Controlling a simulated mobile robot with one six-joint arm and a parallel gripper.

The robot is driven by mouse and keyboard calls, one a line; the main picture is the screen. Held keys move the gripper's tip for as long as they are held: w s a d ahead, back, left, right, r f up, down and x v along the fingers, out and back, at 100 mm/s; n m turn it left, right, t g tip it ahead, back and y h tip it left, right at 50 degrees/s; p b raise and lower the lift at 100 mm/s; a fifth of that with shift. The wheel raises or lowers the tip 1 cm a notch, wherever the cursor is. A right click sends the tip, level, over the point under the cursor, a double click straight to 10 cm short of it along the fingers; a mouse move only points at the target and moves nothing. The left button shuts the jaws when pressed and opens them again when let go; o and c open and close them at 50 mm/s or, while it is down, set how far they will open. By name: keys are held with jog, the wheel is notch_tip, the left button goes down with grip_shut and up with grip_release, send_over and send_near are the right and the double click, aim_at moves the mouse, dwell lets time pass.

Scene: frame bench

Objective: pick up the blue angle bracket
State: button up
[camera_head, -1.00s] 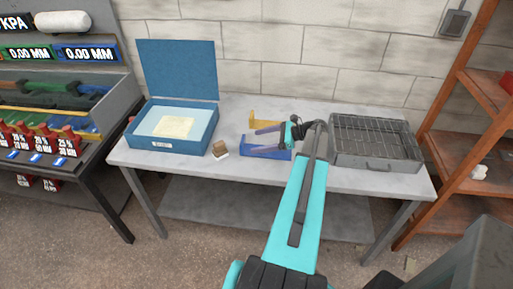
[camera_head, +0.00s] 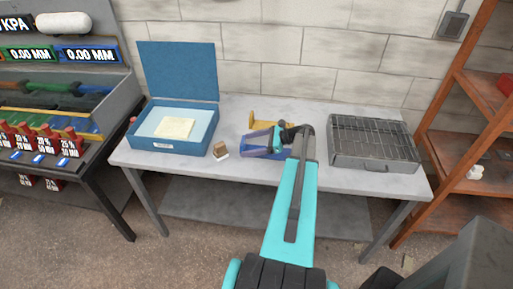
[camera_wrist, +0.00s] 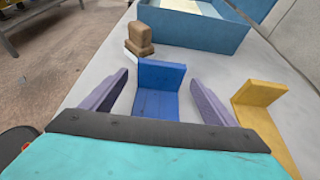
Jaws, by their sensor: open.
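The blue angle bracket (camera_wrist: 160,88) lies on the bench in the wrist view, one plate flat and the other standing up. My gripper (camera_wrist: 163,85) is open, with one purple finger on each side of the bracket. The fingers look apart from it, with a gap on both sides. In the head view my gripper (camera_head: 262,141) is low over the bench and largely covers the blue bracket (camera_head: 252,153). I cannot tell how high the fingertips are above the bench top.
A yellow angle bracket (camera_wrist: 262,103) stands right of my gripper in the wrist view. A brown block on a white base (camera_head: 220,149) sits to the left. An open blue box (camera_head: 180,146) is farther left, and a grey wire-topped tray (camera_head: 372,161) is at the right of the bench (camera_head: 300,180).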

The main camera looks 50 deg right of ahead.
jog(key=shift+w+a+f, duration=0.25)
jog(key=shift+w, duration=0.2)
jog(key=c, duration=1.4)
jog(key=shift+r, duration=0.1)
jog(key=shift+r+b, duration=0.65)
jog(key=shift+r, duration=0.35)
jog(key=shift+s+a+r+b, duration=0.25)
jog(key=shift+r+b, duration=0.2)
jog(key=shift+r, duration=0.2)
jog(key=s+a+b, duration=0.1)
jog(key=s+a, duration=0.2)
jog(key=s, duration=0.1)
jog(key=s+a+r+b, duration=0.1)
jog(key=s+a+b, duration=0.1)
jog(key=s+a, duration=0.1)
jog(key=s+a+b, duration=0.1)
jog(key=s+a, duration=0.2)
jog(key=s, duration=0.1)
jog(key=shift+s+a+r+b, duration=0.3)
jog(key=shift+s+a, duration=0.1)
